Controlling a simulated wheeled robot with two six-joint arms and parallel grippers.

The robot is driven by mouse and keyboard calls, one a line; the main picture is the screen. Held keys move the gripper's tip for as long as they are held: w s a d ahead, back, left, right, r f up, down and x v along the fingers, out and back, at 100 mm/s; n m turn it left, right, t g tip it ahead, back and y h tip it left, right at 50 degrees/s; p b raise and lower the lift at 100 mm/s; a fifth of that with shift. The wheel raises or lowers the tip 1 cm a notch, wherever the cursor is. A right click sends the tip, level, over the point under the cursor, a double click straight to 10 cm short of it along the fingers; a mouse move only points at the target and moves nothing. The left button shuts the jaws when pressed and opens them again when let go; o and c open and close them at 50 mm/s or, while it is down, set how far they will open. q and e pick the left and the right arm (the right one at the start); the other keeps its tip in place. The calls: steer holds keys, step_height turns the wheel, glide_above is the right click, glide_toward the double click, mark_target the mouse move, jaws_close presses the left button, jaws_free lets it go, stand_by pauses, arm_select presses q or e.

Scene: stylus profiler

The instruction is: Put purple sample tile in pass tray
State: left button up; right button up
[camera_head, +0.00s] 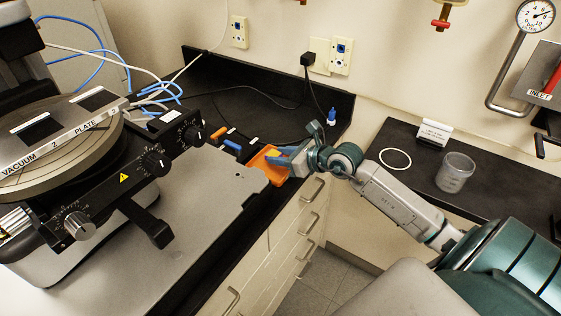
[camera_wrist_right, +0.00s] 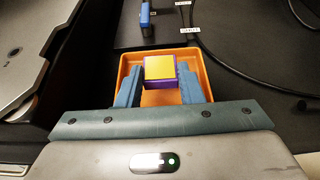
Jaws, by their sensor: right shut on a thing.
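The purple sample tile (camera_wrist_right: 160,84) has a yellow top face and sits between the fingers of my right gripper (camera_wrist_right: 160,88) in the right wrist view. The gripper is shut on it. The tile and fingertips are over or inside an orange tray (camera_wrist_right: 124,67); I cannot tell whether the tile touches its floor. In the head view the orange tray (camera_head: 277,176) lies at the bench edge, with my right gripper (camera_head: 279,157) reaching into it from the right. No readable label shows whether this is the pass tray. My left gripper is not in view.
A blue-handled item (camera_head: 232,145) and an orange one (camera_head: 219,133) lie beyond the tray. The profiler with its knobs and grey base (camera_head: 180,210) stands left, close to the tray. Black cables cross the bench behind. A clear beaker (camera_head: 455,172) stands on the right bench.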

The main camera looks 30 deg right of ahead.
mark_target(281, 170)
step_height(281, 170, down, 3)
steer(key=shift+w+r, duration=0.15)
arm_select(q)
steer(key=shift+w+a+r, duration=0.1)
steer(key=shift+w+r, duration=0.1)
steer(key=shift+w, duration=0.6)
arm_select(e)
steer(key=shift+f, duration=0.2)
steer(key=shift+f, duration=0.15)
steer(key=o, duration=1)
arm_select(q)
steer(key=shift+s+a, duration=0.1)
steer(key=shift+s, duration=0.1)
arm_select(e)
steer(key=shift+r, duration=0.25)
